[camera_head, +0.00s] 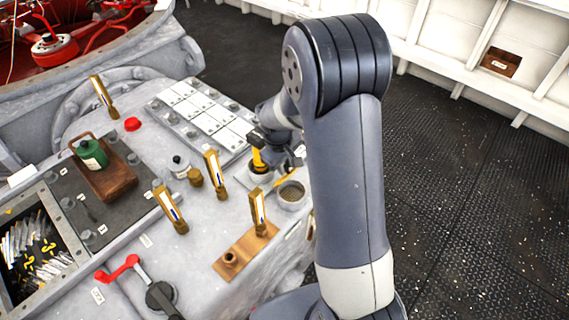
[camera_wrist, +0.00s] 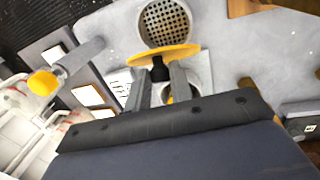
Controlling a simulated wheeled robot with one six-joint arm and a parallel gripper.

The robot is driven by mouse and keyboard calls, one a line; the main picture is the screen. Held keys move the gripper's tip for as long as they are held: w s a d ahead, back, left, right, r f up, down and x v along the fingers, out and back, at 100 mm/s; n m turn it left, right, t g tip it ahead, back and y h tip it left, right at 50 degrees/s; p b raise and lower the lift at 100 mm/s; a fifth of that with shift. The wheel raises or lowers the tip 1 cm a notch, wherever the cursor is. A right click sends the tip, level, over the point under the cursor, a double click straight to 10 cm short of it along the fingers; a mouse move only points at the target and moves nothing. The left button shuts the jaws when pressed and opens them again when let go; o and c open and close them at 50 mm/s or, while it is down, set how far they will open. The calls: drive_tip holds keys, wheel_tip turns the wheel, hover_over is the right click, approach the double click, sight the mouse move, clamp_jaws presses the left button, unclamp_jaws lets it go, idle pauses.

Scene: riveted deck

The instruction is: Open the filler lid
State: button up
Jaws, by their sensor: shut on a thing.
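The filler lid (camera_wrist: 165,54) is a yellow disc with a dark knob, seen nearly edge-on in the wrist view. It stands tilted up beside the round filler opening (camera_wrist: 166,22), whose perforated strainer is uncovered. My gripper (camera_wrist: 160,76) is shut on the lid's knob, with one finger on each side. In the head view the filler opening (camera_head: 291,193) is a grey cup, and the lid (camera_head: 285,178) shows as a thin yellow strip at its rim. My gripper (camera_head: 284,160) is partly hidden there by my arm.
Brass-framed gauges (camera_head: 213,173) stand close left of the filler. A yellow-handled item (camera_head: 258,160) is right beside my gripper. White panels (camera_head: 205,108) lie behind. A green can (camera_head: 92,153) and a red lever (camera_head: 118,268) are farther left. Open deck (camera_head: 450,190) lies right.

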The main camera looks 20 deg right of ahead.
clamp_jaws()
drive_tip(key=shift+w, duration=0.1)
drive_tip(key=shift+w+a+r+g+h+p, duration=0.25)
drive_tip(key=shift+w+a+g+h+p, duration=0.2)
drive_tip(key=shift+p, duration=0.4)
drive_tip(key=w+a, duration=0.1)
drive_tip(key=w+a+g, duration=0.1)
drive_tip(key=w, duration=0.1)
drive_tip(key=shift+f+h, duration=0.15)
drive_tip(key=shift+h, duration=0.1)
drive_tip(key=o, duration=0.6)
unclamp_jaws()
